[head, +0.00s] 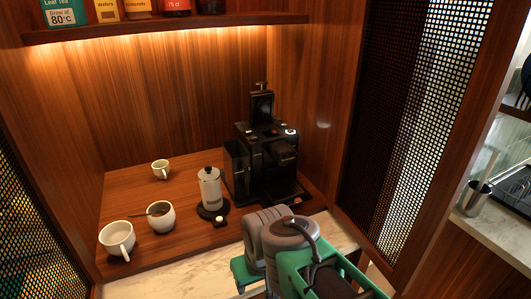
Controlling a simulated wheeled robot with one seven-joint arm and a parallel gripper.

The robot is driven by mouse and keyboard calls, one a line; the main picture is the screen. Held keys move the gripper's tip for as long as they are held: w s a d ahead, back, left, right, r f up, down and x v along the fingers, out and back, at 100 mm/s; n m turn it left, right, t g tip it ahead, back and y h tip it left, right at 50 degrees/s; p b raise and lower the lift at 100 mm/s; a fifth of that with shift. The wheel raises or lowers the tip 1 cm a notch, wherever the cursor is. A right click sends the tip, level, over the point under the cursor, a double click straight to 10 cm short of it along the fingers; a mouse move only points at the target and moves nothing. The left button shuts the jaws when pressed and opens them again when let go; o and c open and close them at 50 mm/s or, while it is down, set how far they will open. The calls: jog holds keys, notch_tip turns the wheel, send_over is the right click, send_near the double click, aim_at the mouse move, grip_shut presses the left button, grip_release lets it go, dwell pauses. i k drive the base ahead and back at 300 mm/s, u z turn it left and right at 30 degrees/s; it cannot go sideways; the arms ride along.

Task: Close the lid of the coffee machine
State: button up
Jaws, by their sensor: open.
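The black coffee machine (249,135) stands on the wooden counter, to the right of the middle of the alcove. Its lid (262,106) is open and stands upright at the back of the machine's top. A small light-coloured round mark shows on the top near the right edge. My arm, grey and green, reaches in at the bottom, in front of and below the machine. My gripper cannot be made out; only arm links show, apart from the lid.
A white grinder or canister (209,187) stands on a dark round base just left of the machine. Two white cups (117,239) and a bowl (161,217) with a spoon are further left. A shelf (170,27) with packages hangs above. A mesh panel (405,110) bounds the right.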

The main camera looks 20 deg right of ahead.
aim_at(261, 102)
jog(key=u, duration=1.35)
jog(key=k, duration=1)
jog(key=z, duration=1.35)
jog(key=i, duration=1)
jog(key=u, duration=0.05)
